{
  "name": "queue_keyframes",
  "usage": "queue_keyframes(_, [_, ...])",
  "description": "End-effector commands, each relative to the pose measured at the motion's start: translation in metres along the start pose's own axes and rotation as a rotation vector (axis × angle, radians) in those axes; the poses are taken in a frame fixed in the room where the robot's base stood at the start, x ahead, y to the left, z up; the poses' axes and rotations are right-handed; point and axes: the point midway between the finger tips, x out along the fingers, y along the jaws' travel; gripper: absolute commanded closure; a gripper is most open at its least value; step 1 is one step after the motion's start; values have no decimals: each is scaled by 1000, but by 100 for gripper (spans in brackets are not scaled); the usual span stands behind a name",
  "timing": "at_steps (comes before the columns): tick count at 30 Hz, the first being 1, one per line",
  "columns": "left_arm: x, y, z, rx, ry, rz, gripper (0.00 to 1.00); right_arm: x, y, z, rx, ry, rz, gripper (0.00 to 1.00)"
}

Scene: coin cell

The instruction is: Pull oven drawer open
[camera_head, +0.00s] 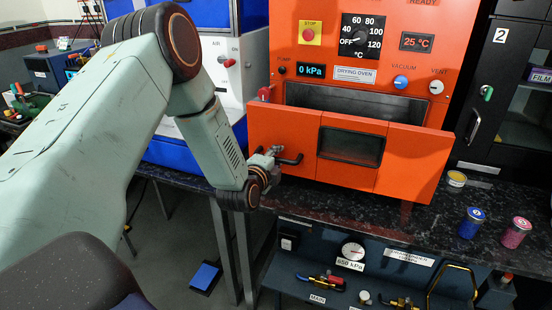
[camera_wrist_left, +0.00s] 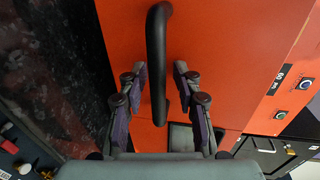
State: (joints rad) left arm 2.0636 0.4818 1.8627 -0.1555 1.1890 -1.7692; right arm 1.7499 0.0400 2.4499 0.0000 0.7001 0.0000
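The orange drying oven (camera_head: 380,88) stands at centre in the head view. Its orange drawer front (camera_head: 403,160), with a dark window (camera_head: 350,146), stands out from the oven body, and a dark gap shows above it. A black bar handle (camera_head: 291,160) is on the front's left part. My left gripper (camera_head: 274,153) is at this handle. In the left wrist view, its fingers (camera_wrist_left: 160,72) are open on either side of the handle (camera_wrist_left: 156,40), with visible gaps on both sides. The right gripper is not in view.
The dark speckled worktop (camera_head: 400,218) runs below the oven. A gauge panel (camera_head: 352,252) is below. A blue and white machine (camera_head: 225,75) stands at left.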

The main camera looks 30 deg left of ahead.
Motion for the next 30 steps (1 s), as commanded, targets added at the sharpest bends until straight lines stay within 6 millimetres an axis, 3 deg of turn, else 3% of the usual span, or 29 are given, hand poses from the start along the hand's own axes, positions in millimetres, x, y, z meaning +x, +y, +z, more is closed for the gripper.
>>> queue_keyframes(13, [-12,1,1,-2,-1,3,64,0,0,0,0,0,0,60])
queue_keyframes(30, [-106,1,1,-4,-1,4,64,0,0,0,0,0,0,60])
